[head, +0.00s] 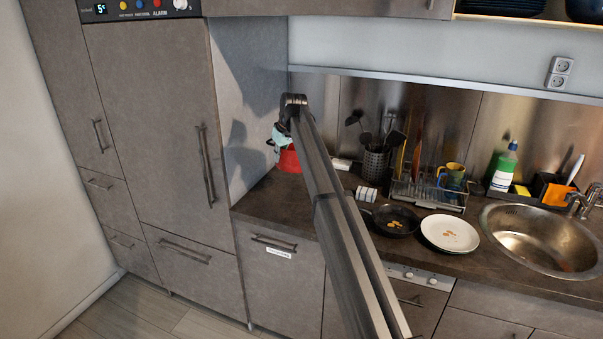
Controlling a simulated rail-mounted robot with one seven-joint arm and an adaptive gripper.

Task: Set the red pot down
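The red pot (288,161) is at the back left of the dark counter (268,205), close to the tall cabinet's side. My arm covers its right part. I cannot tell whether its base touches the counter or hangs slightly above it. My gripper (279,143), with pale blue parts, is at the pot's upper left edge. The fingers are too small and partly hidden to show whether they are shut on the pot.
A black pan (391,221), a white plate (450,234), a utensil holder (375,165) and a dish rack (428,194) stand right of my arm. The sink (545,240) is farther right. The counter's front left is clear. The tall cabinet (150,120) bounds the left.

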